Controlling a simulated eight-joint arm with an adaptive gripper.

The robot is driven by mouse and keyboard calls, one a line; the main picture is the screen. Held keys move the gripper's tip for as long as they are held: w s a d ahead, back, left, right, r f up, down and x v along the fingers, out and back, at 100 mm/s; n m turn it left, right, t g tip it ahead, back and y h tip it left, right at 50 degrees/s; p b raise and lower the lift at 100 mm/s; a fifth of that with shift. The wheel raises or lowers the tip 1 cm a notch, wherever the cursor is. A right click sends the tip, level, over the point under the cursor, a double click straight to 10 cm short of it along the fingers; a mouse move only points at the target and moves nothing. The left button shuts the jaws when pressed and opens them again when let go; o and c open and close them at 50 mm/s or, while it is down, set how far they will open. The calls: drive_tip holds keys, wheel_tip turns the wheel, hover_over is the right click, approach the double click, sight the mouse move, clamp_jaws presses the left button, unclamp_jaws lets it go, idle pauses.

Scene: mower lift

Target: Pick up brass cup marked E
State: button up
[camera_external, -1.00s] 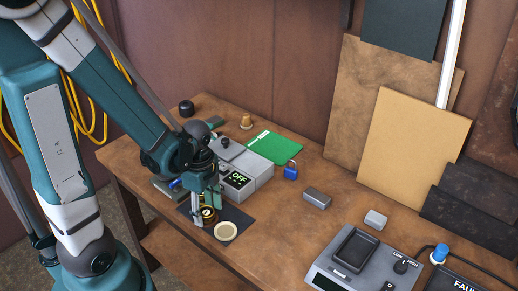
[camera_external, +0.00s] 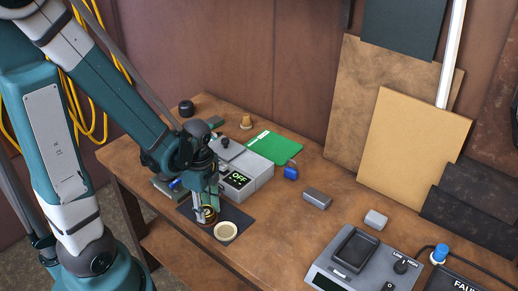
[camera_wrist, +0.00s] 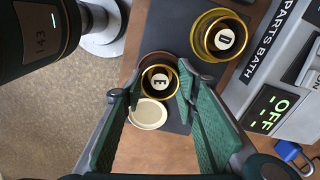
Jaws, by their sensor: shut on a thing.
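The brass cup marked E (camera_wrist: 161,80) is in the wrist view, between the fingers of my gripper (camera_wrist: 158,92). My gripper is shut on this cup, and its green pads stand on either side of it. In the external view my gripper (camera_external: 207,213) points down over the dark mat (camera_external: 237,213), with the cup mostly hidden between its fingers. The brass cup marked D (camera_wrist: 221,36) stands on the mat to the upper right in the wrist view. I cannot tell whether the cup marked E is clear of the mat.
A pale round disc (camera_external: 225,231) lies beside my gripper, close to the held cup. The grey parts bath (camera_external: 245,168) with an OFF display stands just behind. A blue padlock (camera_external: 291,172) and a grey block (camera_external: 317,198) lie to the right. The front bench edge is near.

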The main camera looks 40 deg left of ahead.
sight(206, 212)
wheel_tip(206, 212, up, 10)
drive_tip(key=p, duration=0.2)
idle(0.7)
drive_tip(key=shift+f, duration=0.1)
drive_tip(key=shift+w, duration=0.1)
idle(0.4)
